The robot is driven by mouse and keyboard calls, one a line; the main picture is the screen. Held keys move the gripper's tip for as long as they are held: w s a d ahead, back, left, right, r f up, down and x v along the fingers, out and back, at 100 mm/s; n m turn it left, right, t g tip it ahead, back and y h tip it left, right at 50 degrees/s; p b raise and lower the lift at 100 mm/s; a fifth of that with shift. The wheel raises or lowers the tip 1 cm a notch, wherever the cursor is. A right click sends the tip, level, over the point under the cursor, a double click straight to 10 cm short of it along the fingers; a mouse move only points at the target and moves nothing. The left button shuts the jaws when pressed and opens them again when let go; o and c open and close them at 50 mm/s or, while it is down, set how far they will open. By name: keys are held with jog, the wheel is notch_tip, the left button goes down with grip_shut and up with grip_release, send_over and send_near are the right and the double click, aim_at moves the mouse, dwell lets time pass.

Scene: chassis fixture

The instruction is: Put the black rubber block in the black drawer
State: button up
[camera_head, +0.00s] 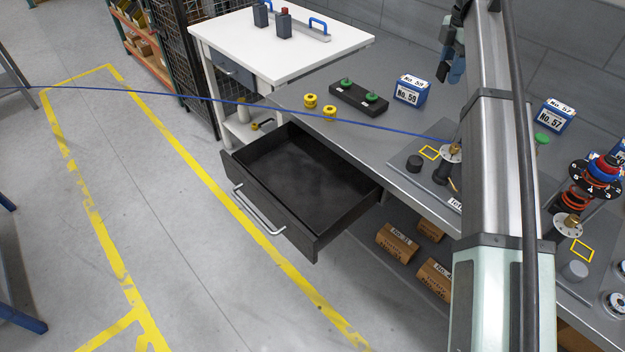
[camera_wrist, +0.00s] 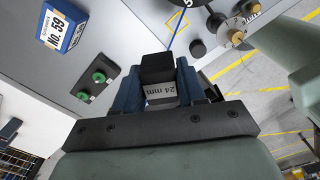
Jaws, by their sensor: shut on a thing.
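The black drawer (camera_head: 300,172) is pulled open below the grey bench in the head view, and its inside looks empty. My gripper (camera_head: 453,55) is above the bench, to the right of the drawer and higher than it, partly hidden behind my arm. In the wrist view, my gripper's blue fingers (camera_wrist: 158,90) are shut on the black rubber block (camera_wrist: 158,66). A pale "24 mm" marking shows between the fingers; I cannot tell whether it is on the block. The block cannot be made out clearly in the head view.
The grey bench (camera_head: 350,140) carries a black holder with green knobs (camera_head: 358,97), yellow knobs (camera_head: 329,111) and a blue No. 59 box (camera_head: 411,90). A white table (camera_head: 270,50) stands behind the drawer. Cardboard boxes (camera_head: 396,243) lie under the bench.

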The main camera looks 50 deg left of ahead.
jog(key=s+a+n, duration=0.3)
jog(key=s+a, duration=0.5)
jog(key=s, duration=0.6)
jog(key=n, duration=0.3)
send_over(315, 205)
notch_tip(315, 205, down, 24)
jog(key=shift+s+f, duration=0.1)
jog(key=shift+f, duration=5.65)
jog(key=o, duration=1.1)
jog(key=shift+f, duration=0.15)
jog(key=shift+c, duration=0.2)
notch_tip(315, 205, up, 12)
